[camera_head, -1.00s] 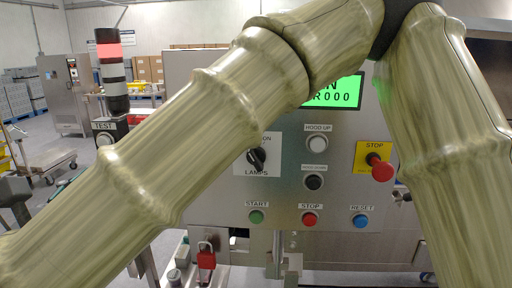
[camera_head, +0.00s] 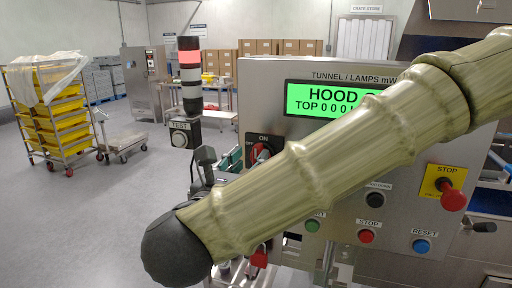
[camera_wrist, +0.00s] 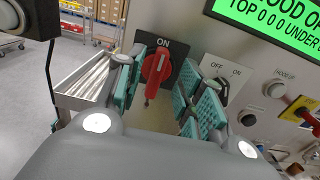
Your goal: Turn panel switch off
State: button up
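The panel switch is a red rotary handle (camera_wrist: 155,70) on a black plate marked ON at the panel's left edge. In the wrist view the handle stands nearly upright, its upper end towards the ON mark. It also shows in the head view (camera_head: 259,153), partly covered by my gripper and arm. My gripper (camera_wrist: 164,95) is open, with teal finger pads to the left and right of the handle. A gap shows on both sides, and I see no clear contact. In the head view only a small part of my gripper shows behind my arm.
Right of the red switch is a black lamps selector (camera_wrist: 219,91) marked OFF and ON, close to my right finger. A red STOP knob (camera_head: 452,198) sticks out at the right. A TEST box (camera_head: 181,134) and signal tower (camera_head: 190,80) stand left of the panel.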

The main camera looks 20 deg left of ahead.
aim_at(255, 156)
jog(key=shift+w+p, duration=0.7)
jog(key=shift+w, duration=1.45)
grip_shut()
